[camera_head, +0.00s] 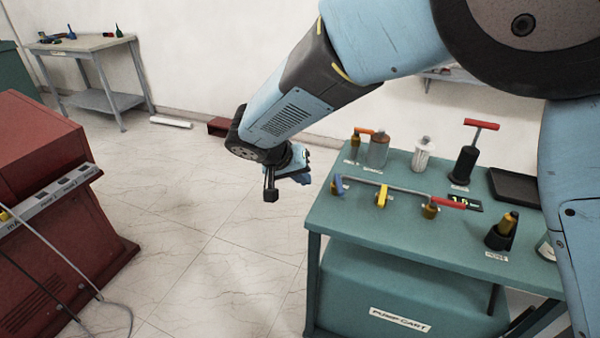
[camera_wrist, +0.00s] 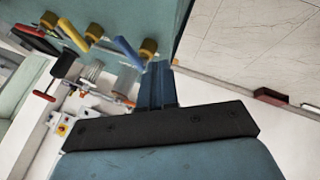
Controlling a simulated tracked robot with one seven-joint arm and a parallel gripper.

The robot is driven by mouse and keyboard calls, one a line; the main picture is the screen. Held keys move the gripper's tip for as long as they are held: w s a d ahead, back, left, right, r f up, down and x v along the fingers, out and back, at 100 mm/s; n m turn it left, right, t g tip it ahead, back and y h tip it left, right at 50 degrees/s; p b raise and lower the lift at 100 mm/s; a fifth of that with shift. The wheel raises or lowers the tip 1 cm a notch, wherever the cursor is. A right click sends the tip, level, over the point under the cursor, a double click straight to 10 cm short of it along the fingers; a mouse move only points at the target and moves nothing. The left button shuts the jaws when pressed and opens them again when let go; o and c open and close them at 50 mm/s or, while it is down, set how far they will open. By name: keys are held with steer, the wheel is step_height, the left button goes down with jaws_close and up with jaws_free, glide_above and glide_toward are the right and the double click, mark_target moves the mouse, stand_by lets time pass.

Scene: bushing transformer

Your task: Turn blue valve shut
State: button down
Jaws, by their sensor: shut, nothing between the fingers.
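The blue valve (camera_head: 338,184) is a small blue handle on a brass body at the left end of the pipe on the teal pump cart's top (camera_head: 420,240). In the wrist view the blue valve handle (camera_wrist: 128,52) lies just left of my fingertips, with its brass body (camera_wrist: 149,46) above them. My gripper (camera_head: 303,177) hangs left of the cart's near-left corner in the head view, left of the blue valve and apart from it. In the wrist view my gripper (camera_wrist: 158,68) is shut and empty.
A yellow valve (camera_head: 382,196) and a red valve (camera_head: 447,203) sit along the same pipe. Behind stand a glass jar (camera_head: 378,150), a white part (camera_head: 423,155) and a red-handled pump (camera_head: 466,155). A red cabinet (camera_head: 45,190) is at left. Floor between is clear.

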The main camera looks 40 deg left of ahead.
mark_target(339, 185)
steer(key=w+f, duration=0.1)
steer(key=w+d+f, duration=0.1)
steer(key=w+f, duration=0.1)
steer(key=w+d+f, duration=0.1)
steer(key=w, duration=0.1)
steer(key=shift+w+d+f, duration=0.1)
steer(key=shift+d+f, duration=0.05)
steer(key=shift+w+d, duration=0.35)
steer(key=shift+w, duration=0.05)
steer(key=shift+n, duration=0.3)
